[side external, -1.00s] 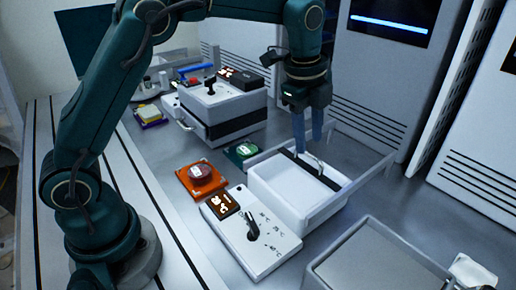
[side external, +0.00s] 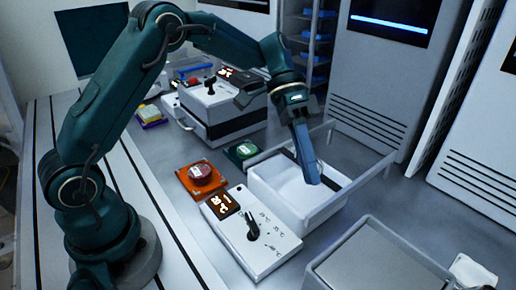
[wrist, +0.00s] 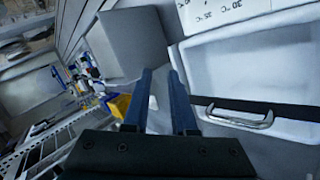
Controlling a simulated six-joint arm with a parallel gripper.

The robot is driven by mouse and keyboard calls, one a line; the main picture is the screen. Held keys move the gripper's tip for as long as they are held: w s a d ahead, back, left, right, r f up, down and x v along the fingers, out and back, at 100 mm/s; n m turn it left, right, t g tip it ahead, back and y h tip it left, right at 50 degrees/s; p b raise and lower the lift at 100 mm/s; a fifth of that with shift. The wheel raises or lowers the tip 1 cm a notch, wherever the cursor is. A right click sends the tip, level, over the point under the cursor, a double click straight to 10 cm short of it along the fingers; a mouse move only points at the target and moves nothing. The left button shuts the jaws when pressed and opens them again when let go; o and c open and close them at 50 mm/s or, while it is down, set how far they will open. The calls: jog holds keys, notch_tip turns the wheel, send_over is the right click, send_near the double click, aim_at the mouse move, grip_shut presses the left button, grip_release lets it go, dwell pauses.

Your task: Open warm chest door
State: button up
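The warm chest (side external: 266,259) is a white unit with a temperature dial and a small lit display in the side external view. Its white, pale-walled box section (side external: 275,200) has a thin raised rim. In the wrist view, a metal handle (wrist: 240,119) sits by a black strip on the chest's white front (wrist: 255,65). My gripper (side external: 314,180) is tilted over the box section, hiding the handle in the side view. Its two blue fingers (wrist: 160,76) are apart with nothing between them, left of the handle in the wrist view.
A grey tray (side external: 375,262) lies at the front right. Tall cabinets (side external: 385,75) line the back.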

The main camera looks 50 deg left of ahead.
jog(key=w+a+f+n+t+h, duration=0.1)
jog(key=w+a+n+t+h, duration=0.2)
jog(key=a+n, duration=0.4)
jog(key=w+a+f+n+t+h, duration=0.1)
jog(key=a+f+n+t+h, duration=0.15)
jog(key=a+n+t, duration=0.45)
jog(key=shift+w+d+f+n+g+h, duration=0.15)
jog(key=shift+w+d+n+g, duration=0.25)
jog(key=shift+d, duration=0.75)
jog(key=shift+w+d+n+g+h, duration=0.15)
jog(key=shift+w+d+n+g, duration=0.2)
jog(key=shift+d, duration=0.8)
jog(key=shift+w+d+f+n+g+h, duration=0.15)
jog(key=shift+w+d+n+g, duration=0.25)
jog(key=shift+d, duration=0.75)
jog(key=shift+s+r, duration=0.1)
jog(key=shift+r, duration=0.05)
grip_shut()
